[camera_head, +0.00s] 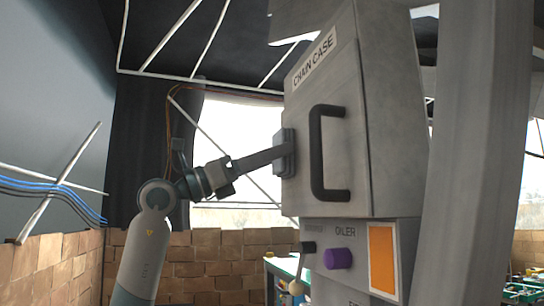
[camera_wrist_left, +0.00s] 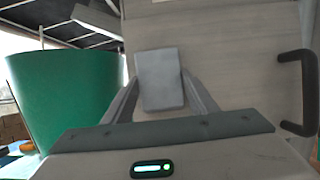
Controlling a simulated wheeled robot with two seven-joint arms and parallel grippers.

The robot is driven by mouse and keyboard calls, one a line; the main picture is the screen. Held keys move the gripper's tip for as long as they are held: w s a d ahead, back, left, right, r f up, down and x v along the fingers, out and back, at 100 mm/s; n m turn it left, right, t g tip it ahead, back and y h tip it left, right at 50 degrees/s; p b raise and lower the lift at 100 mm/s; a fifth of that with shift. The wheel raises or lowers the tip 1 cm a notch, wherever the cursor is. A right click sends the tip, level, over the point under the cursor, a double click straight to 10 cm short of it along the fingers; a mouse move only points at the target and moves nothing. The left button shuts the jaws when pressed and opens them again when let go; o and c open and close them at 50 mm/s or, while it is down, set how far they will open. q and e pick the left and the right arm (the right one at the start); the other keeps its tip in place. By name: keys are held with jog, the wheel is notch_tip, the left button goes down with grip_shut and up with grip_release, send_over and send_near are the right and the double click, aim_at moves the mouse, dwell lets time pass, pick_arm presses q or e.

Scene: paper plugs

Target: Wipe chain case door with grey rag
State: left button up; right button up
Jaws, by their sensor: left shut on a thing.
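The chain case door (camera_head: 334,120) is a grey panel labelled "CHAIN CASE" with a dark vertical handle (camera_head: 318,152). It stands upright and looks shut. The grey rag (camera_head: 285,158) shows as a small flat block at the door's left edge, left of the handle. My left gripper (camera_head: 276,154) reaches it from the left and is shut on it. In the left wrist view the rag (camera_wrist_left: 160,80) sits between the two fingers, in front of the pale door (camera_wrist_left: 225,70), with the handle (camera_wrist_left: 299,92) at right. I cannot tell whether the rag touches the door. My right gripper is not in view.
A thick grey post (camera_head: 480,150) stands at right. A green rounded object (camera_wrist_left: 65,100) is left in the wrist view. A low brick wall (camera_head: 215,255) runs behind.

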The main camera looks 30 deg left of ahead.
pick_arm(q)
jog(key=shift+s+a+b, duration=0.25)
jog(key=shift+s+a, duration=0.7)
jog(key=shift+s, duration=0.2)
jog(key=shift+s+a+b, duration=0.2)
jog(key=shift+s+a, duration=0.75)
jog(key=shift+s, duration=0.15)
jog(key=shift+s+a, duration=0.95)
jog(key=shift+s, duration=0.15)
